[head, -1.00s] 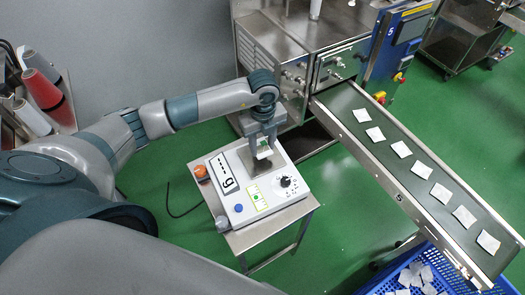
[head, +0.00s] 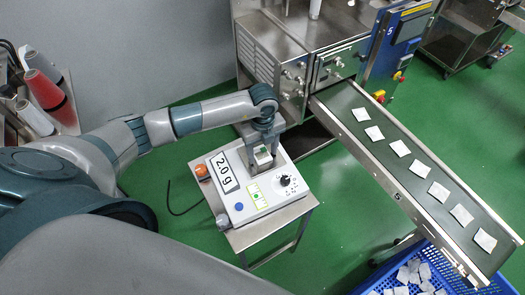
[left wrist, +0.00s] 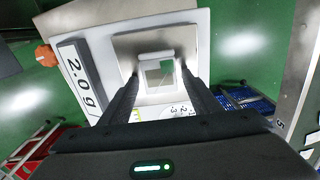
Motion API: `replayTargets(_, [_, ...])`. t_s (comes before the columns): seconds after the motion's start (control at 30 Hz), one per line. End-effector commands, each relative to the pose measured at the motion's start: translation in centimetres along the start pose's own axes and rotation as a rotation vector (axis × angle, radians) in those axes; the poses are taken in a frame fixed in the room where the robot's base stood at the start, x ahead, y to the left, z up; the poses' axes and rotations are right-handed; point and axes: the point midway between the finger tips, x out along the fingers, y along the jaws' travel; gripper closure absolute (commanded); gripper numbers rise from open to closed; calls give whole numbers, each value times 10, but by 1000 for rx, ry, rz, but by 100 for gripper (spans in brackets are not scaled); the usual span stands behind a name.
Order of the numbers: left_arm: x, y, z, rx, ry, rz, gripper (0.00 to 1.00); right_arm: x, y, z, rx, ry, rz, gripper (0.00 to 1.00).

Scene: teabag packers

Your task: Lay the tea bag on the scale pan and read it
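The scale (head: 240,215) stands on a small steel table, and its display (head: 223,172) reads 2.0 g. The display also reads 2.0 g in the left wrist view (left wrist: 80,75). The tea bag (left wrist: 158,72), pale with a green patch, lies on the square metal pan (left wrist: 125,45). It also shows in the head view (head: 263,155). My left gripper (left wrist: 161,76) points down over the pan, with its two fingers apart on either side of the tea bag. A gap shows at the right finger. My right gripper is not in view.
A conveyor (head: 415,190) with several tea bags runs down the right side. A blue crate (head: 440,262) with more bags stands below its end. A steel machine (head: 310,70) stands behind the scale. Green floor is free left of the conveyor.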

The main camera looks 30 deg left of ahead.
Motion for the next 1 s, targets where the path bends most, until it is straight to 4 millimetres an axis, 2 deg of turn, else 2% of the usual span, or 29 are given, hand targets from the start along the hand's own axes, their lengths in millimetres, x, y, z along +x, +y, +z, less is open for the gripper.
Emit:
replayTargets(0.33, [-5,0,0,0,0,0,43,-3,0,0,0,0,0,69])
replayTargets(0.47, [-14,-1,1,1,-1,-3,43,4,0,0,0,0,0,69])
replayTargets(0.67, [-42,-1,0,2,-1,-4,43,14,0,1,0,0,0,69])
replayTargets(1.0, [-101,-1,0,1,-2,-4,43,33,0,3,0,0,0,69])
